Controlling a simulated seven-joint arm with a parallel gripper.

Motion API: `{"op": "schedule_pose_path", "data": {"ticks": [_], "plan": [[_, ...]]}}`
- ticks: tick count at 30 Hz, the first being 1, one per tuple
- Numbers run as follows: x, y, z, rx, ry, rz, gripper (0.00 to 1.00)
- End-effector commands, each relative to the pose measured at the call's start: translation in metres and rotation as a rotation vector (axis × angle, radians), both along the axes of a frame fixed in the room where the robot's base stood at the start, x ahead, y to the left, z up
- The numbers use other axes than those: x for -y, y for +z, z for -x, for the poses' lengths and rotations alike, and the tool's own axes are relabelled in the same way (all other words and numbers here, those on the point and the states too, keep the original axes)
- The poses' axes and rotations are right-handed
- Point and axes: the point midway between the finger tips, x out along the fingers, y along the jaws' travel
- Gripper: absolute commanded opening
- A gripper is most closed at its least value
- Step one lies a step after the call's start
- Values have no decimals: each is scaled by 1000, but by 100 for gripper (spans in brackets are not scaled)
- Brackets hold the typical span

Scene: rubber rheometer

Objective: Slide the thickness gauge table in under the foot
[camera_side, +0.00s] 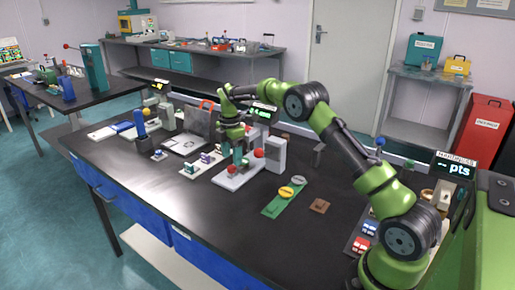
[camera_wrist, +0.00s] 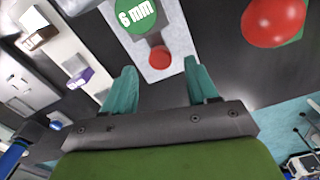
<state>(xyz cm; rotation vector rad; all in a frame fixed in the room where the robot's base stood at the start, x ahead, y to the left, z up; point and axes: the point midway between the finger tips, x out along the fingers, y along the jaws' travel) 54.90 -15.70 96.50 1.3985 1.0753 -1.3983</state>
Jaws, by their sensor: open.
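The thickness gauge (camera_side: 240,173) stands mid-bench on a pale base, with a grey upright block to its right. In the wrist view, a green disc marked 6 mm (camera_wrist: 135,14) sits at the top edge. A grey stem runs from it to a small red knob (camera_wrist: 160,57), over the pale base (camera_wrist: 176,30). The foot cannot be made out. My gripper (camera_wrist: 161,76) is open, its teal fingers apart on either side of the knob's line, with no visible contact. In the side view my gripper (camera_side: 237,152) is low over the gauge, hiding part of it.
A larger red ball (camera_wrist: 273,20) stands to the right in the wrist view. A white block with small coloured parts (camera_side: 201,163) lies left of the gauge. A green strip with yellow discs (camera_side: 284,197) and a brown square (camera_side: 320,205) lie to the right. The front bench is clear.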

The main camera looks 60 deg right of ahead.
Motion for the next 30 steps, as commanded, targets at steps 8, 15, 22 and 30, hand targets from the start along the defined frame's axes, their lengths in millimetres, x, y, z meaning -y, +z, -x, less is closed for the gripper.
{"op": "schedule_pose_path", "data": {"ticks": [8, 15, 22, 30], "plan": [[0, -35, 0, 0, -1, 0, 58], [0, -40, 0, 1, -1, 0, 58], [0, -39, 0, 1, -1, 0, 42], [0, -39, 0, 0, -1, 0, 0]]}}
